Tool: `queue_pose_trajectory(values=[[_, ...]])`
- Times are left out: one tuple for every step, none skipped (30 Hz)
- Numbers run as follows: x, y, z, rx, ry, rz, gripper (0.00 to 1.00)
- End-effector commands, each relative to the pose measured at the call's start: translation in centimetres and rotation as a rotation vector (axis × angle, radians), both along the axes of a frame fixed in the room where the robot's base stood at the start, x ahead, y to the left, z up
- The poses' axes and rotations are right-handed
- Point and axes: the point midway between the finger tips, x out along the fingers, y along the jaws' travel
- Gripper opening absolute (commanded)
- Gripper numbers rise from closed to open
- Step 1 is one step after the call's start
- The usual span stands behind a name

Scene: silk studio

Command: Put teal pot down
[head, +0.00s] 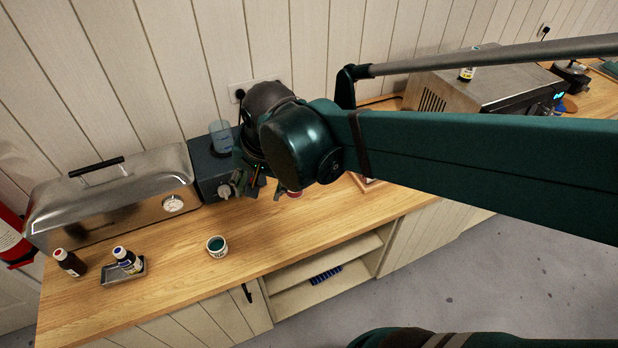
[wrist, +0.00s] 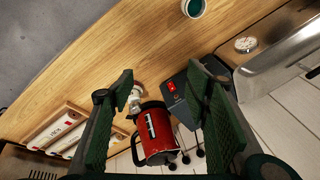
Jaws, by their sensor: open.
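The teal pot (head: 217,246), a small white tub with teal inside, stands upright on the wooden counter (head: 300,232) near its front edge. It also shows at the top edge of the wrist view (wrist: 195,8), partly cut off. My gripper (head: 262,187) is open above the counter, back and to the right of the pot, apart from it. In the wrist view my gripper (wrist: 163,85) shows both fingers wide apart with nothing between the tips.
A red can with a handle (wrist: 157,130) and a grey box with a red switch (wrist: 180,93) lie below my gripper. A steel lidded box (head: 115,200), a small tray (head: 124,272) with a bottle and another bottle (head: 70,262) stand left. The counter around the pot is clear.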

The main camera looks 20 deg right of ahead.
Motion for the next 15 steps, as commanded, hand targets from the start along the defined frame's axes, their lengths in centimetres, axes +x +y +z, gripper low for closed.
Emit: queue_pose_trajectory(values=[[-0.5, -0.8, 0.3, -0.010, -0.018, 0.025, 0.47], [-0.7, -1.2, 0.5, -0.018, -0.030, 0.044, 0.47], [-0.9, -1.7, 0.7, -0.028, -0.043, 0.068, 0.47], [-1.1, -2.1, 0.9, -0.036, -0.054, 0.085, 0.47], [-1.3, -2.5, 1.1, -0.044, -0.067, 0.104, 0.47], [-1.6, -3.0, 1.3, -0.056, -0.080, 0.128, 0.47], [-1.8, -3.3, 1.5, -0.065, -0.091, 0.146, 0.47], [-2.0, -3.7, 1.7, -0.075, -0.103, 0.163, 0.47], [-2.3, -4.2, 1.8, -0.088, -0.116, 0.187, 0.47], [-2.5, -4.6, 2.0, -0.098, -0.128, 0.205, 0.47], [-2.7, -4.9, 2.1, -0.108, -0.139, 0.222, 0.47], [-3.0, -5.4, 2.3, -0.123, -0.152, 0.245, 0.47], [-3.3, -5.8, 2.4, -0.133, -0.163, 0.262, 0.47], [-3.5, -6.1, 2.5, -0.145, -0.174, 0.280, 0.47], [-3.8, -6.5, 2.7, -0.161, -0.186, 0.302, 0.47]])
